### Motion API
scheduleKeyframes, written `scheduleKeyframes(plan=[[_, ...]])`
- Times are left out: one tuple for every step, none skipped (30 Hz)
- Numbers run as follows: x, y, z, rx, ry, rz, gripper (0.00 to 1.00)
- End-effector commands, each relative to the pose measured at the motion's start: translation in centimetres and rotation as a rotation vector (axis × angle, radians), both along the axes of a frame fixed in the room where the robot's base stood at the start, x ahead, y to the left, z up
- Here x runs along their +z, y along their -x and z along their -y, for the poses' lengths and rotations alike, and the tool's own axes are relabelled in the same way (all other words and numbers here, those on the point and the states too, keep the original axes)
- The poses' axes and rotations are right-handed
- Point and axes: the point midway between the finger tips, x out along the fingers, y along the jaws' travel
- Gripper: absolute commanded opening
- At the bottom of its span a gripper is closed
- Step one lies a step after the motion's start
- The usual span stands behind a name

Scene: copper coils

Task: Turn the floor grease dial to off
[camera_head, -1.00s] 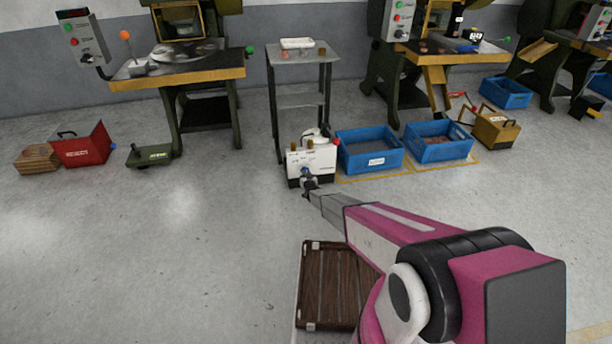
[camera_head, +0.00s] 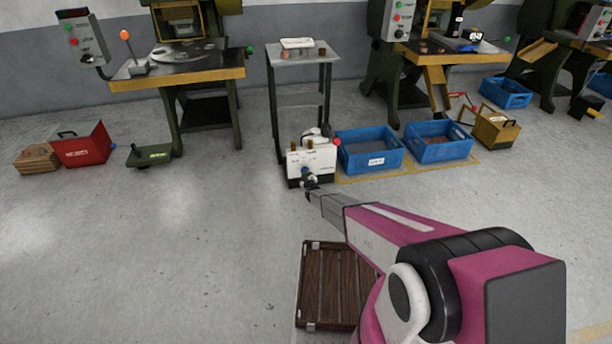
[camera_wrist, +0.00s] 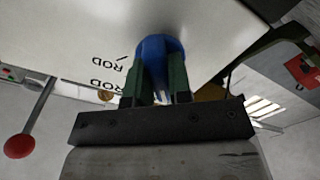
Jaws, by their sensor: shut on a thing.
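The floor grease unit is a white box (camera_head: 322,161) with a dark base, standing on the floor below the small grey stand. Its blue dial (camera_wrist: 158,46) shows in the wrist view on the white face, between my gripper's green fingers. My gripper (camera_wrist: 158,88) is shut on the dial. In the head view my gripper (camera_head: 308,183) reaches the front of the box, and the dial is small and partly covered there. Black lettering reading "ROD" (camera_wrist: 108,88) is on the face beside the dial. The dial's exact setting cannot be told.
Blue crates (camera_head: 369,152) stand just right of the box. A wooden pallet (camera_head: 325,287) lies on the floor in front, under my arm. A red box (camera_head: 83,148) and a green pedal (camera_head: 150,155) are at left. The floor at left front is clear.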

Motion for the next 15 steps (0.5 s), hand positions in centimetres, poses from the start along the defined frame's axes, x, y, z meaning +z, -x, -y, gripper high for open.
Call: scheduleKeyframes(plan=[[-0.04,0.09,0.02,0.001,0.015,0.004,0.00],[-0.04,0.09,0.02,0.001,0.021,0.005,0.00],[-0.04,0.10,0.02,0.001,0.028,0.007,0.00],[-0.05,0.10,0.01,0.001,0.033,0.009,0.00],[-0.05,0.10,0.01,0.001,0.038,0.010,0.00],[-0.05,0.10,0.01,0.001,0.042,0.012,0.00],[-0.05,0.11,0.02,0.001,0.045,0.012,0.00],[-0.05,0.11,0.02,0.001,0.047,0.013,0.00],[-0.05,0.11,0.02,0.001,0.048,0.013,0.00],[-0.05,0.11,0.02,0.001,0.049,0.014,0.00],[-0.05,0.11,0.02,0.001,0.049,0.014,0.00],[-0.05,0.11,0.02,0.001,0.049,0.014,0.00],[-0.05,0.11,0.02,0.001,0.049,0.014,0.00],[-0.06,0.11,0.02,0.000,0.049,0.013,0.00],[-0.06,0.11,0.02,0.000,0.049,0.013,0.00]])
